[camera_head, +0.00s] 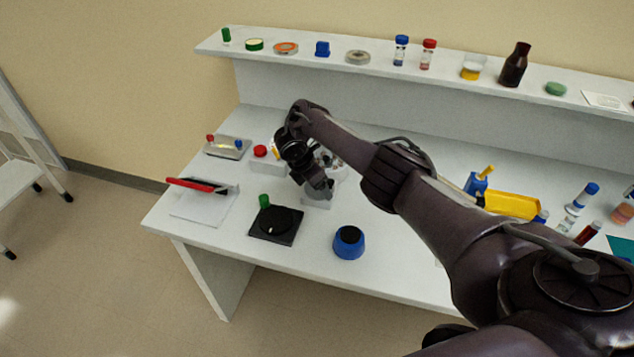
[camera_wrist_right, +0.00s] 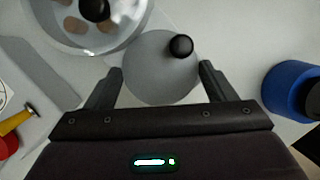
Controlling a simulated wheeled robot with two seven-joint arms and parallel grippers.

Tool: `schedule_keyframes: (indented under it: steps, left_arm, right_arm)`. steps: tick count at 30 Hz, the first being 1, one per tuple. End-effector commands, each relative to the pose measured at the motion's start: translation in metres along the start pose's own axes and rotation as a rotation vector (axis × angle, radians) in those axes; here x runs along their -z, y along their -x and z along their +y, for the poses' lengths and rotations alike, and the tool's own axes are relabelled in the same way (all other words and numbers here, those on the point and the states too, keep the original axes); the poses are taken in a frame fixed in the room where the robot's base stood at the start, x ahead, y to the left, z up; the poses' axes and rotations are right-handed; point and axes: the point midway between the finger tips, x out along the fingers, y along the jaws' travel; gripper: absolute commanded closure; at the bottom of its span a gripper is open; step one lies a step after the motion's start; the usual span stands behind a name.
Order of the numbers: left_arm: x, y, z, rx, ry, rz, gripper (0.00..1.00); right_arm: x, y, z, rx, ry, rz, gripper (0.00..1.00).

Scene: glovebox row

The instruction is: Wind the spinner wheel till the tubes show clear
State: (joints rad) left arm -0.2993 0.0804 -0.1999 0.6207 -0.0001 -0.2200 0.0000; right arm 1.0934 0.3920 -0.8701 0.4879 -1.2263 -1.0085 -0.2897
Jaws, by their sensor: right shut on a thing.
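In the wrist view the spinner wheel is a flat grey disc (camera_wrist_right: 155,85) with a black knob (camera_wrist_right: 181,46) near its rim. My right gripper (camera_wrist_right: 160,68) has one finger on each side of the disc and is shut on it. Beside the wheel is the spinner's clear round bowl (camera_wrist_right: 72,38), cut off at the top, with a dark hub and several brownish tube shapes inside. I cannot tell how clear they are. In the head view my right gripper (camera_head: 320,188) is over the spinner's white base (camera_head: 318,201), and my arm hides much of the spinner. My left gripper is out of view.
A blue pot (camera_head: 348,243) stands in front of the spinner, also at the right of the wrist view (camera_wrist_right: 288,90). A black plate (camera_head: 275,226) lies to its left. A yellow holder (camera_head: 511,205) and several tubes stand right. A shelf (camera_head: 385,71) with bottles runs behind.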

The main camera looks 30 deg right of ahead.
Motion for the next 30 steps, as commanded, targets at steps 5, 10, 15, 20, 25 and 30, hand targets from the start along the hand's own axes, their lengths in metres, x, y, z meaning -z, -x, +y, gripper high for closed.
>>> schedule_keyframes:
  steps: [5, 10, 15, 20, 25, 30]
  left_arm:
    - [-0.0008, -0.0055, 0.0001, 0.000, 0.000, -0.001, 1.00]
    - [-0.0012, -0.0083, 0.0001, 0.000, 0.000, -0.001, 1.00]
    - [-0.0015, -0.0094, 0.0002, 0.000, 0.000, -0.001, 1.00]
    - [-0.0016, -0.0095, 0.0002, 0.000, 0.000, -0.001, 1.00]
    - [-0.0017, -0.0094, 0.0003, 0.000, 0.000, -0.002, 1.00]
    - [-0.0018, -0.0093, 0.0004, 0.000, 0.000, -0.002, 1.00]
  right_arm:
    - [-0.0010, 0.0012, 0.0032, 0.035, -0.099, -0.002, 0.46]
    - [-0.0014, 0.0015, 0.0037, 0.059, -0.155, -0.002, 0.46]
    - [-0.0020, 0.0021, 0.0044, 0.069, -0.183, -0.003, 0.46]
    - [-0.0022, 0.0021, 0.0043, 0.072, -0.190, -0.003, 0.46]
    - [-0.0024, 0.0023, 0.0044, 0.071, -0.190, -0.003, 0.46]
    - [-0.0024, 0.0023, 0.0044, 0.071, -0.189, -0.002, 0.15]
